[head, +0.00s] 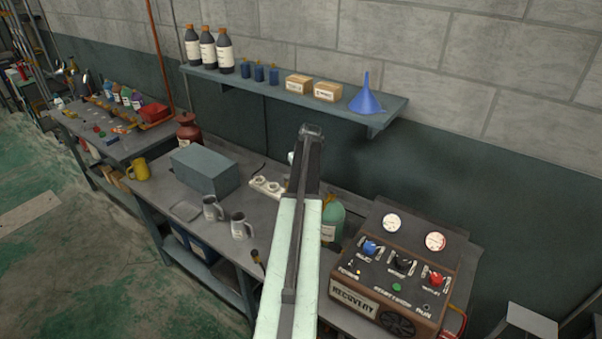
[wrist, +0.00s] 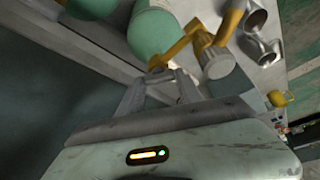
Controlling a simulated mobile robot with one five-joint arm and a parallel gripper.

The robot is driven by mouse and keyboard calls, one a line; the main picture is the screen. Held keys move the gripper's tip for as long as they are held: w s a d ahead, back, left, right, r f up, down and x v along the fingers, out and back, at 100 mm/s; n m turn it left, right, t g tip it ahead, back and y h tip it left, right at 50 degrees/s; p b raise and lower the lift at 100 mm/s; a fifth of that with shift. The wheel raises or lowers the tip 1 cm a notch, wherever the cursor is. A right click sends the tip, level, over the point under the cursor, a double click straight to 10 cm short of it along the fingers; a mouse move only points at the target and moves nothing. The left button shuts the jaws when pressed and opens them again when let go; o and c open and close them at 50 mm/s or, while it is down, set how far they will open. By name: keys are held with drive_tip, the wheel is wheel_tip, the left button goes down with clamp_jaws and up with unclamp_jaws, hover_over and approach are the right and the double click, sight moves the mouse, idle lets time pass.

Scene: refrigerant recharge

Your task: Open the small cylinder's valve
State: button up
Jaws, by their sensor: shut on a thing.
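The small green cylinder (head: 331,220) stands on the bench, partly hidden behind my arm in the head view. In the wrist view a rounded green body (wrist: 157,32) is close beyond my gripper (wrist: 157,76). A yellow valve part (wrist: 180,46) runs beside the green body, and its near end lies between my fingertips. My gripper is shut on this yellow part. A pale ribbed cap-like piece (wrist: 217,63) is just right of it. How far the valve is turned cannot be told. My gripper is hidden in the head view.
The recovery machine (head: 395,275) stands right of the green cylinder. Two metal mugs (head: 212,208) (head: 241,227) and a grey box (head: 205,170) are to the left. A wall shelf (head: 300,92) with bottles and a blue funnel (head: 366,99) hangs behind.

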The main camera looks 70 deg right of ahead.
drive_tip(key=shift+s+d+n+t+y, duration=0.1)
drive_tip(key=shift+n+t+y, duration=0.15)
drive_tip(key=shift+n, duration=0.7)
drive_tip(key=shift+s+n+t+y, duration=0.15)
drive_tip(key=shift+n+y, duration=0.1)
drive_tip(key=shift+n, duration=0.7)
drive_tip(key=o, duration=1.4)
drive_tip(key=shift+s+r, duration=0.1)
